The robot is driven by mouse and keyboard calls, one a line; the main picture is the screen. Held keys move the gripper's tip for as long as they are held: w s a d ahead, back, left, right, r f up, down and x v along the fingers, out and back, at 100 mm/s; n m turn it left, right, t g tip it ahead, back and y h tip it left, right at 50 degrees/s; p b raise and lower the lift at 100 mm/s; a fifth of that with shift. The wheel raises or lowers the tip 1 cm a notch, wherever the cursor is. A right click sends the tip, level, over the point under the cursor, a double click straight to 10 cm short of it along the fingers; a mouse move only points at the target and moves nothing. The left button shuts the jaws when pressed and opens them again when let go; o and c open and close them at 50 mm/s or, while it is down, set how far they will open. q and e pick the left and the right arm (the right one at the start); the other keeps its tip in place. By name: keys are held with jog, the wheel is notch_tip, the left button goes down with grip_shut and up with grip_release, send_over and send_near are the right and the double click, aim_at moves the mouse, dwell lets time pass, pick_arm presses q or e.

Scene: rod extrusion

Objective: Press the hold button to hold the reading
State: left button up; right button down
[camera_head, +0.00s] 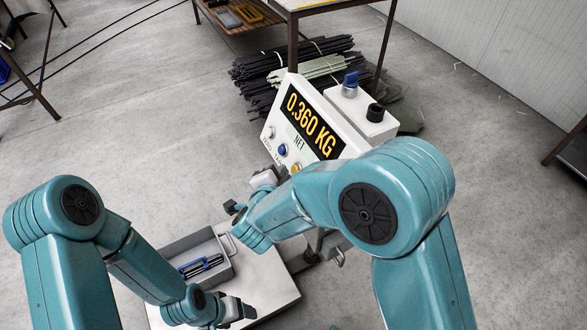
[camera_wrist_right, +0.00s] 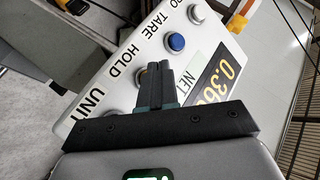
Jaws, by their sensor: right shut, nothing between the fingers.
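The white scale indicator (camera_head: 352,136) reads 0.360 KG with NET below it; its front panel (camera_wrist_right: 88,88) also fills much of the right wrist view. Its buttons run in a row labelled ZERO, TARE, HOLD and UNIT. The TARE button (camera_wrist_right: 176,42) is blue. The HOLD button (camera_wrist_right: 139,76) is mostly hidden behind my right fingers. My right gripper (camera_wrist_right: 163,72) is shut and empty, its tips over the panel by HOLD; whether they touch is unclear. My left gripper (camera_head: 238,310) is low over the platform, its jaws too small to judge.
A grey tray (camera_head: 226,270) with dark rods inside stands on the pale scale platform (camera_head: 272,290). Bundles of dark and green rods (camera_head: 310,68) lie behind the indicator under a table (camera_head: 292,8).

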dwell(0.8)
jog(key=shift+w+d+f+b, duration=0.2)
jog(key=shift+d+b, duration=0.1)
jog(key=shift+d, duration=0.1)
jog(key=shift+w+d+f+b, duration=0.15)
jog(key=shift+d+f+b, duration=0.05)
jog(key=shift+d+b, duration=0.2)
dwell(0.6)
dwell(0.4)
jog(key=shift+s+a+r+p, duration=0.2)
jog(key=shift+a+p, duration=0.05)
jog(key=shift+a, duration=0.15)
jog(key=shift+s+a+r+p, duration=0.15)
jog(key=shift+a+r+p, duration=0.05)
jog(key=shift+a, duration=0.2)
